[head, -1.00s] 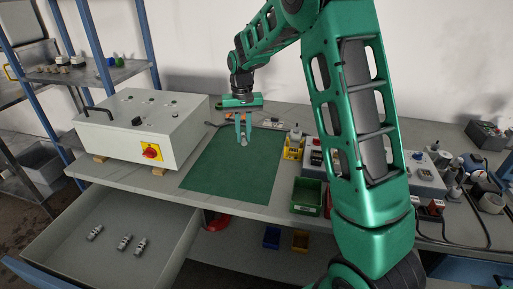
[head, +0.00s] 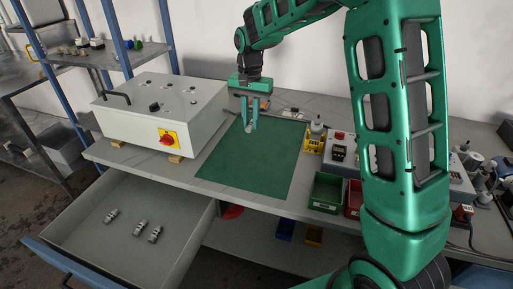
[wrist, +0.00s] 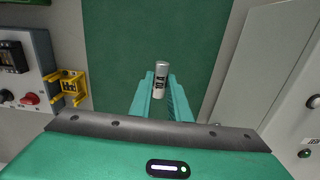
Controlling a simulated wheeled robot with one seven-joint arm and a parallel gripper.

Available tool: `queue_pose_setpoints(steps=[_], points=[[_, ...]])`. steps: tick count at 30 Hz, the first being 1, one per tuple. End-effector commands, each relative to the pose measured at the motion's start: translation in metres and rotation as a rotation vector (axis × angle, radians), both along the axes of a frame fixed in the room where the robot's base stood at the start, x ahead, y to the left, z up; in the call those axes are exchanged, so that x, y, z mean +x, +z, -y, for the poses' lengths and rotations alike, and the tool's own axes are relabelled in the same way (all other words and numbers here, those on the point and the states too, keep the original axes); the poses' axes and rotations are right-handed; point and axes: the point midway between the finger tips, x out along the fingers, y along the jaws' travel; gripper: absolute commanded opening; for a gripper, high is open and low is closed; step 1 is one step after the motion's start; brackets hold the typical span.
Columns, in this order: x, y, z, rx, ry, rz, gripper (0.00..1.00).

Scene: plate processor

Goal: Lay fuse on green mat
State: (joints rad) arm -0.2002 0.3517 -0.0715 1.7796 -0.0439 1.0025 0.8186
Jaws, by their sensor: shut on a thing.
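The fuse is a small grey-white cylinder with dark print. In the wrist view the fuse (wrist: 161,78) stands out between the fingertips of my gripper (wrist: 160,95), which is shut on it. In the head view my gripper (head: 250,122) points down over the far part of the green mat (head: 245,170), with the fuse (head: 249,128) small at its tips. The mat lies flat on the workbench and also fills the middle of the wrist view (wrist: 115,45). I cannot tell whether the fuse touches the mat.
A grey control box (head: 165,110) with a red-yellow switch stands left of the mat. A yellow holder (head: 314,143), a green bin (head: 325,190) and a red bin (head: 353,198) stand to the right. An open drawer (head: 85,225) holds several fuses. The mat's near part is clear.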

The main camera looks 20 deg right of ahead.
Motion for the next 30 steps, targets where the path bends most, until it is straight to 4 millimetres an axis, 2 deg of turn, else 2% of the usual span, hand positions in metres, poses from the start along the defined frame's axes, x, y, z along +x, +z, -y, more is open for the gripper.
queue_pose_setpoints(steps=[1,6,9,13,17,30], points=[[-0.007,0.006,-0.018,0.000,-0.052,0.000,0.00],[-0.025,0.019,-0.059,-0.004,-0.241,-0.001,0.00],[-0.034,0.025,-0.074,-0.006,-0.313,-0.002,0.00],[-0.038,0.026,-0.080,-0.008,-0.364,-0.003,0.00],[-0.034,0.017,-0.067,-0.009,-0.377,-0.004,0.00],[-0.005,-0.033,0.011,-0.009,-0.375,-0.004,0.00]])
